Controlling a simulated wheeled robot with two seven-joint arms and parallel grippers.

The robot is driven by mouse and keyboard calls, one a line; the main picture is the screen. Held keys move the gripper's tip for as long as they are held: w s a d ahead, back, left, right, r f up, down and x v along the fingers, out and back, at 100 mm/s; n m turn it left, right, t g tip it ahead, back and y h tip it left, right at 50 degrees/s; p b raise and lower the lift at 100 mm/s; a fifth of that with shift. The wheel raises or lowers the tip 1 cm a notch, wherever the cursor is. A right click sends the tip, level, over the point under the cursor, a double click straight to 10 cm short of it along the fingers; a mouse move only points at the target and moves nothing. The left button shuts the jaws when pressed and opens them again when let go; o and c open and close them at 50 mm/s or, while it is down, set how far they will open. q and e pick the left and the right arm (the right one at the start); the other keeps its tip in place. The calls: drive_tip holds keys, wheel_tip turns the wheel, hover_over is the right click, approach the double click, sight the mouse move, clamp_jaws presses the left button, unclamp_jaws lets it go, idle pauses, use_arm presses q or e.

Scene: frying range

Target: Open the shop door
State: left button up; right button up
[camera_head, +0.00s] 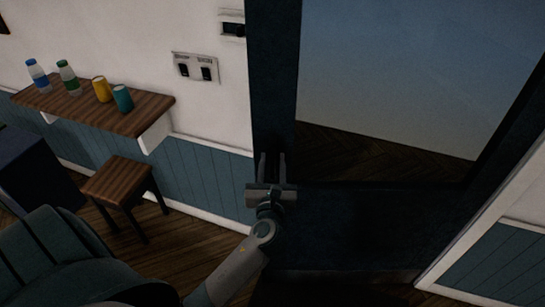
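The shop door (370,228) is a dark blue-black door with a large glass pane (400,70) on the right. It appears to stand shut in its frame. My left gripper (272,158) is in front of the door's left stile, level with the lower part of the glass. Its two fingers point up in the picture and stand apart, with a dark gap between them. I see nothing clearly held. No door handle can be made out against the dark stile; one may be hidden behind the gripper. My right gripper is not in view.
A wooden wall shelf (60,105) at the left holds two bottles and two cups. A wooden stool (118,180) stands below it. Light switches (196,68) are on the wall left of the door. The wooden floor (190,247) between stool and door is clear.

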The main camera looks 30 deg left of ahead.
use_arm(q)
drive_tip(key=shift+w+a, duration=0.3)
drive_tip(key=shift+w, duration=0.1)
clamp_jaws()
drive_tip(key=w+d+v, duration=0.1)
drive_tip(key=v, duration=1)
drive_tip(key=w+d+b+v, duration=0.1)
drive_tip(key=d+v, duration=0.1)
drive_tip(key=v, duration=0.9)
drive_tip(key=shift+w+d+f, duration=0.1)
drive_tip(key=shift+w, duration=0.05)
